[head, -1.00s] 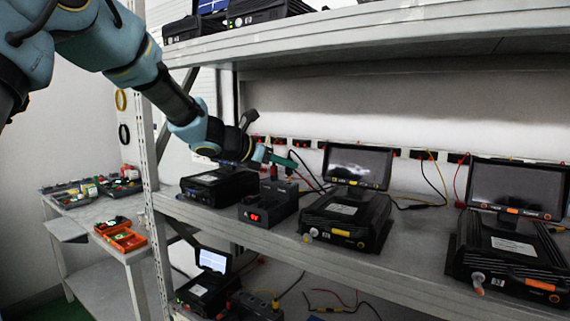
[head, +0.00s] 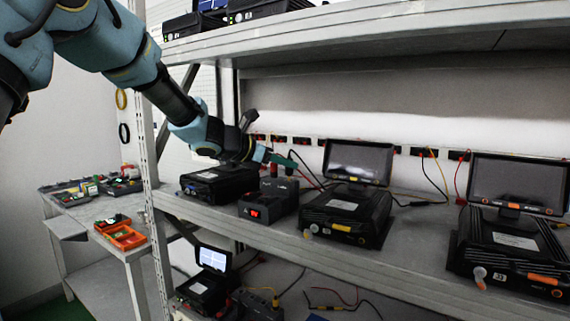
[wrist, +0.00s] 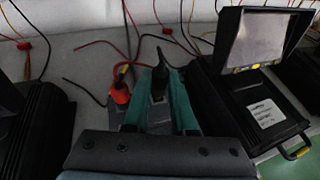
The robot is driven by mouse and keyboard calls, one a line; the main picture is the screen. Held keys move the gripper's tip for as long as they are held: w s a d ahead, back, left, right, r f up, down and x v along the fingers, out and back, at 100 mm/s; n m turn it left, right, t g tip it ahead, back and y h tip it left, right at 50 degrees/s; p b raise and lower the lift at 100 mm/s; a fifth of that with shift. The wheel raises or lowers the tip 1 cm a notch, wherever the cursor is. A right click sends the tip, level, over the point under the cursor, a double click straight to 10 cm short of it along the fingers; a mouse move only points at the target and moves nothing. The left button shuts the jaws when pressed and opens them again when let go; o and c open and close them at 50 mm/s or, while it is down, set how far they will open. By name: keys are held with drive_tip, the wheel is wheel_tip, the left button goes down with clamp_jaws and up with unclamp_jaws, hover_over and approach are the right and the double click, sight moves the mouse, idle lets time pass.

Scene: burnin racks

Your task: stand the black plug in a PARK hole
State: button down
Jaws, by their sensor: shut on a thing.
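My gripper (head: 283,161) reaches over the middle shelf, above the small dark unit with a red display (head: 266,207). In the wrist view its two green fingers (wrist: 158,98) are shut on the black plug (wrist: 160,80), which sits between them with its tapered end pointing away. The plug's lower end is hidden, so I cannot tell whether it is in a hole. A red-orange plug (wrist: 120,93) stands just left of the fingers, apart from them. PARK holes and their label are not readable in either view.
A black case with a raised screen (head: 345,215) stands right of the gripper, close beside it in the wrist view (wrist: 262,105). Another black case (head: 218,185) is on the left. Loose red, black and yellow wires lie behind. The upper shelf (head: 400,35) overhangs.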

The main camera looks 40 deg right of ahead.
drive_tip(key=shift+f+b, duration=0.75)
drive_tip(key=shift+b, duration=0.15)
idle(0.6)
drive_tip(key=shift+c, duration=1.3)
unclamp_jaws()
drive_tip(key=shift+r, duration=0.1)
drive_tip(key=shift+r+p, duration=2.3)
drive_tip(key=shift+r, duration=0.4)
